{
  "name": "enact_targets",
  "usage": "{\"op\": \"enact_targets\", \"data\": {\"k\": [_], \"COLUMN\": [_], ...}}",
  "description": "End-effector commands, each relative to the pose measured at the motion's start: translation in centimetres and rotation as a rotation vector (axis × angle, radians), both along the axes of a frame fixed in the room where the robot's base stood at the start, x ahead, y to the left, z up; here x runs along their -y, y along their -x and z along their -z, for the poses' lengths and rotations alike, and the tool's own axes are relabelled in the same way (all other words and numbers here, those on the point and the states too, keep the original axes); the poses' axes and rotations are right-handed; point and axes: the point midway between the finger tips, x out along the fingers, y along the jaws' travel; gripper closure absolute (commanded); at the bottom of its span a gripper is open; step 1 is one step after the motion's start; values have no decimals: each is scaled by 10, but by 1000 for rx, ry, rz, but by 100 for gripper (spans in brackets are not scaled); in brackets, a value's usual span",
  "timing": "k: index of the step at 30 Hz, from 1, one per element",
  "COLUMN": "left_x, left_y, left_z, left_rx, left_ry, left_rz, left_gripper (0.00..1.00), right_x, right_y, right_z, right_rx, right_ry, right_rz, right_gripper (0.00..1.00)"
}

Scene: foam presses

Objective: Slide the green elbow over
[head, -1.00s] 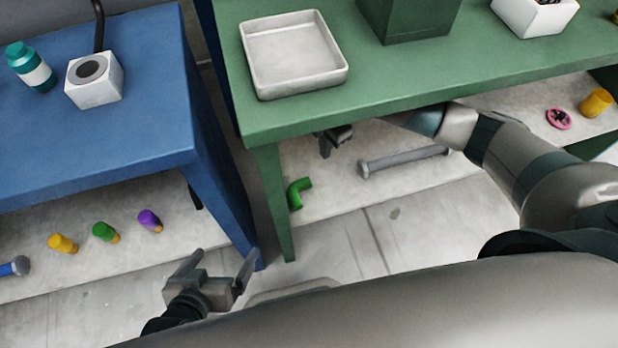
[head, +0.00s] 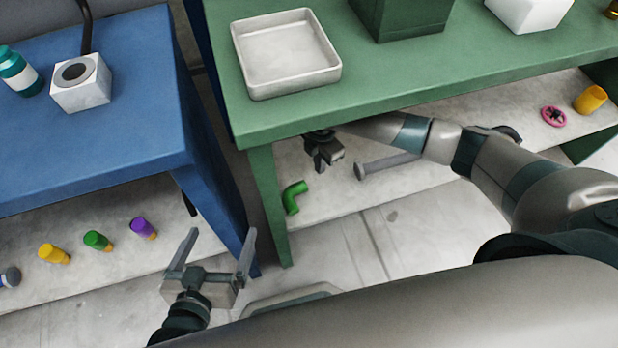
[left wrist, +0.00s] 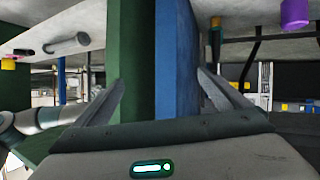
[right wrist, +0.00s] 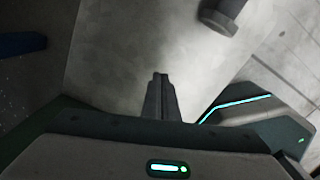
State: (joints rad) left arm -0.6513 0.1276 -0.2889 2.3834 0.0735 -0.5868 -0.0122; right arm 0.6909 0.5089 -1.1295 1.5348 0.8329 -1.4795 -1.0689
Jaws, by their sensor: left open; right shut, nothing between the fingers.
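The green elbow (head: 293,197), a short bent pipe, lies on the pale lower shelf (head: 330,200) beneath the green table, just right of the table's front leg. My right gripper (head: 322,168) is under the table, up and to the right of the elbow and apart from it. Its fingers are shut and empty; they also show together in the right wrist view (right wrist: 160,85), where I cannot see the elbow. My left gripper (head: 217,248) is open and empty in front of the gap between the tables, near the blue table's leg.
A grey headed rod (head: 390,163) lies right of my right gripper; its end shows in the right wrist view (right wrist: 222,14). The green leg (head: 268,205) stands close left of the elbow. A pink wheel (head: 553,116) and yellow cylinder (head: 590,99) lie further right. Shelf front is clear.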

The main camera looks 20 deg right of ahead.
Motion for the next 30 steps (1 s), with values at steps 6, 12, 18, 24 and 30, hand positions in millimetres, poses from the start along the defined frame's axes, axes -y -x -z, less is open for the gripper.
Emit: {"op": "enact_targets", "data": {"k": [6, 12, 18, 24, 30], "left_x": [9, 10, 11, 11, 11], "left_y": [-10, -11, -12, -12, -12], "left_z": [-23, -30, -33, -34, -34], "left_rx": [145, 176, 192, 194, 194], "left_ry": [41, 49, 54, 55, 54], "left_rz": [-1, -2, -2, -2, -2], "left_gripper": [5, 5, 5, 5, 5], "right_x": [0, -27, -36, -37, -37], "right_y": [1, 11, 15, 15, 15], "right_z": [34, 29, 28, 28, 28], "right_rx": [-1, 1, 1, 1, 1], "right_ry": [0, -1, 1, 1, 1], "right_rz": [0, -3, -2, -1, -1], "right_gripper": [100, 100, 100, 100, 100]}}
